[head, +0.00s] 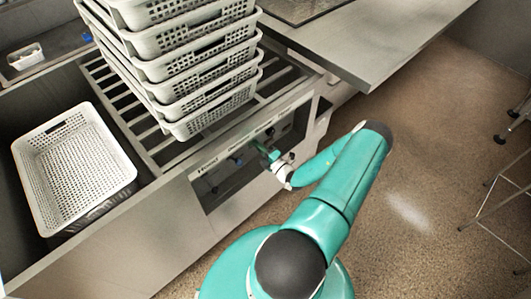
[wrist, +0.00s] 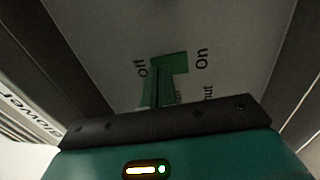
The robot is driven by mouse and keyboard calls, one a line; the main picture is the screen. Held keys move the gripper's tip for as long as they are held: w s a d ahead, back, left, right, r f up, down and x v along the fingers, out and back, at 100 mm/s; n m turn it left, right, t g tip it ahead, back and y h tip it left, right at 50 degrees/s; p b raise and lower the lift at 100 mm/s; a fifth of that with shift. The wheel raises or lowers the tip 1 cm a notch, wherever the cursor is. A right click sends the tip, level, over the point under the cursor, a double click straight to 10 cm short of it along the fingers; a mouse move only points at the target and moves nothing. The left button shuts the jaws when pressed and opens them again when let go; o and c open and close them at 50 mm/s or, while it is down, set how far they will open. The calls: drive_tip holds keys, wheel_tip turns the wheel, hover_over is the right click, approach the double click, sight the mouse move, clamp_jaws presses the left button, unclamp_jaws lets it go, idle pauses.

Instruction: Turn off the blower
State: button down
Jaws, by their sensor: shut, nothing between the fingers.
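The control panel (head: 222,174) is a dark recess in the front of the grey bench, with small knobs and fittings. My gripper (head: 263,150) reaches its right part, with green tips close to the panel. In the wrist view my gripper (wrist: 160,80) is shut and empty, its narrow green and dark tips in front of the panel face (wrist: 225,40) between the printed words "Off" and "On". The blower switch cannot be told apart from the green tips and may be hidden behind them. Contact cannot be told. Part of the word "blower" (wrist: 30,118) shows at left.
A stack of white perforated baskets (head: 190,70) stands on the slatted rack above the panel. A single white basket (head: 75,165) sits in the left bay. A grey worktop (head: 390,40) juts out at upper right. Metal stool legs (head: 492,195) stand at right. The floor between is clear.

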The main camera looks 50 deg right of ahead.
drive_tip(key=shift+w, duration=0.25)
drive_tip(key=shift+w+r, duration=0.2)
drive_tip(key=shift+w, duration=0.05)
idle(0.3)
